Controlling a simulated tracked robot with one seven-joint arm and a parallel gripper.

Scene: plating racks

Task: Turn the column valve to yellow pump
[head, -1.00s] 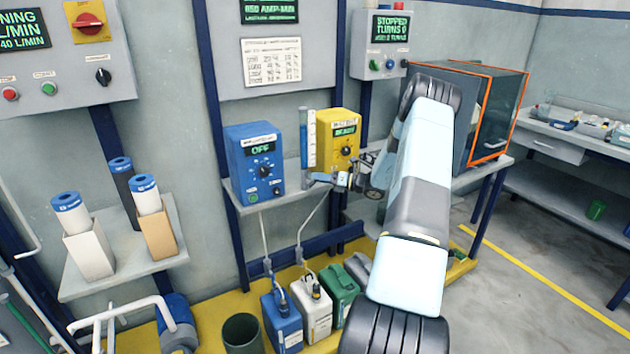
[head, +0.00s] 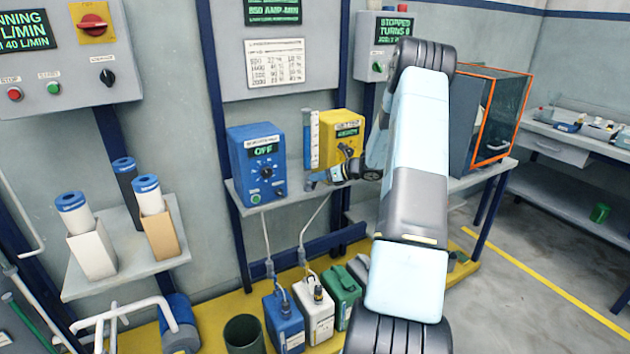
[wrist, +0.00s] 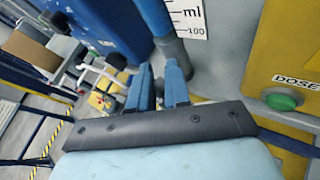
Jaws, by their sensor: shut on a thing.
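The graduated column (head: 313,138) stands upright between the blue pump (head: 258,165) and the yellow pump (head: 336,124). My gripper (head: 311,182) is at the foot of the column, reaching in from the right across the front of the yellow pump. In the wrist view my gripper (wrist: 158,75) has its two blue fingers close together at the column's lower end, below the white ml scale (wrist: 188,16). It is shut on the column valve. The valve handle is hidden by the fingers, so its direction cannot be told.
The pumps stand on a narrow shelf. Below are a blue jug (head: 284,322), a white jug (head: 319,318) and a green jug (head: 344,296), with tubes rising from the blue and white ones. An orange-edged clear cabinet (head: 495,115) stands right of my arm.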

